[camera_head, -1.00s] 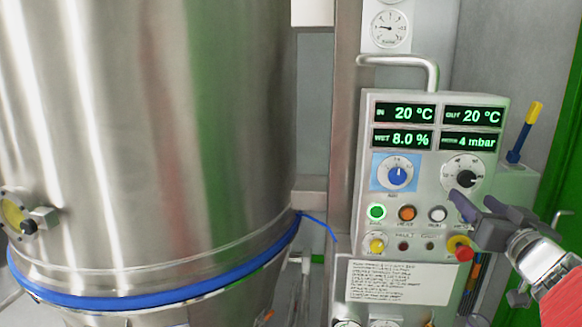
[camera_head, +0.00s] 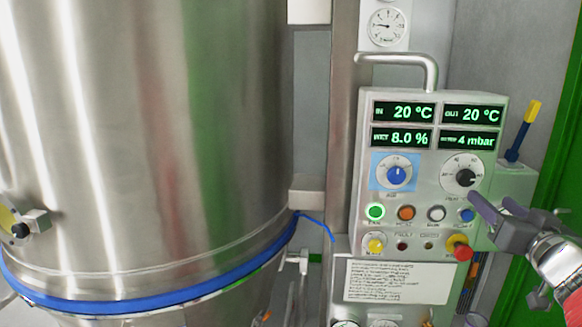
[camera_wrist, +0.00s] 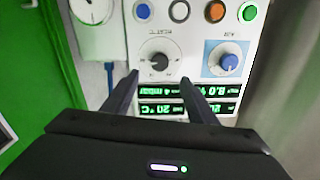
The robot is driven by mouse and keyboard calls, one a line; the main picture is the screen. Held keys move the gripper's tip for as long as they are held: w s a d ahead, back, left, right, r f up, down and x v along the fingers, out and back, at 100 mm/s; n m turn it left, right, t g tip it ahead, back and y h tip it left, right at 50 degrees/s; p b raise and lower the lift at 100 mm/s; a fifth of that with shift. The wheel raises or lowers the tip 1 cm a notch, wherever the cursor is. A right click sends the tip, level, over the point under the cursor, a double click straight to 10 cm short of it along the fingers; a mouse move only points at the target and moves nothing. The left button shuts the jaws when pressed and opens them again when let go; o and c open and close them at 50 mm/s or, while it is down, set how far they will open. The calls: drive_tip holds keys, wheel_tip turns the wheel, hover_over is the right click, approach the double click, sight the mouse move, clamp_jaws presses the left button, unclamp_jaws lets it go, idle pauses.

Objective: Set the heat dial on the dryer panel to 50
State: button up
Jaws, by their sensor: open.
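The dryer panel (camera_head: 430,105) is a light grey box with green-lit displays reading IN 20 °C, OUT 20 °C, 8.0 % and 4 mbar. The right dial (camera_head: 464,178), black on a white disc, appears to be the heat dial; its lettering is too small to read surely. It also shows in the wrist view (camera_wrist: 160,61), upside down, beyond and between my fingertips. The left dial (camera_head: 397,175) is blue on a blue-backed plate. My gripper (camera_head: 490,208) is open and empty, just below and right of the black dial, apart from it.
A lit green button (camera_head: 376,211), an orange button (camera_head: 406,213), a white button (camera_head: 436,214) and a blue button (camera_head: 467,215) line up below the dials. A red knob (camera_head: 458,247) sits lower. A steel vessel (camera_head: 150,130) fills the left.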

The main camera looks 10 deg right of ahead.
sight(467, 180)
drive_tip(key=x, duration=1.1)
drive_tip(key=shift+w+d, duration=0.1)
drive_tip(key=shift+w, duration=0.05)
drive_tip(key=shift+c, duration=0.3)
